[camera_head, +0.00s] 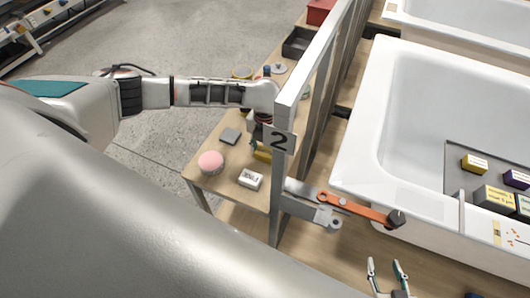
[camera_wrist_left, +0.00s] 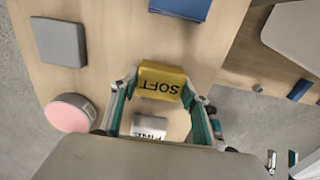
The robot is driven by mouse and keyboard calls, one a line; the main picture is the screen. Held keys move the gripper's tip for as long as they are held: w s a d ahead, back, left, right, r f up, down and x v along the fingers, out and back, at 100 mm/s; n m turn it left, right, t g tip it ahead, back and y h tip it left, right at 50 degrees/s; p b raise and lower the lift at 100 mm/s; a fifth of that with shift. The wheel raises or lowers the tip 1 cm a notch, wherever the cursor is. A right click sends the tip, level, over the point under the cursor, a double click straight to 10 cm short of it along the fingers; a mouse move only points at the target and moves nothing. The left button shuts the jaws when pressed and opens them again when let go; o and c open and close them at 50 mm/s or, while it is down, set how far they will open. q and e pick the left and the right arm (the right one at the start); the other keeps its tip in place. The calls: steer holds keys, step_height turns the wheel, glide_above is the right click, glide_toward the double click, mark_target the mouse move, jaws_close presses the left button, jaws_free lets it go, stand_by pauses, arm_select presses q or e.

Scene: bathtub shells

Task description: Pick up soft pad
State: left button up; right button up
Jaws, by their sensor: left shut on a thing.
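The soft pad is a yellow block marked "SOFT" (camera_wrist_left: 161,83) in the left wrist view. In the head view only a yellow part of it (camera_head: 262,153) shows beside the post with the "2" sign. My left gripper (camera_wrist_left: 160,88) has its two fingers on either side of the pad and is shut on it, over the wooden side table (camera_head: 205,158). In the head view the post partly hides this gripper. My right gripper (camera_head: 388,268) is open and empty at the bottom right, with its fingers apart.
The grey post (camera_head: 290,95) stands close to my left gripper. A white bathtub (camera_head: 362,150) holds a tray with small boxes.

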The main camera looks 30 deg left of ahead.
arm_select(q)
steer(key=shift+r, duration=0.15)
steer(key=shift+r, duration=0.2)
step_height(320, 180, up, 15)
steer(key=p, duration=0.2)
step_height(320, 180, up, 4)
glide_above(265, 151)
steer(key=shift+r+p, duration=0.15)
steer(key=shift+p, duration=0.25)
arm_select(e)
steer(key=shift+s+d+r+h, duration=0.25)
steer(key=shift+d+r+h, duration=0.05)
steer(key=shift+d+r, duration=0.35)
steer(key=shift+a, duration=0.1)
arm_select(q)
steer(key=shift+o, duration=0.5)
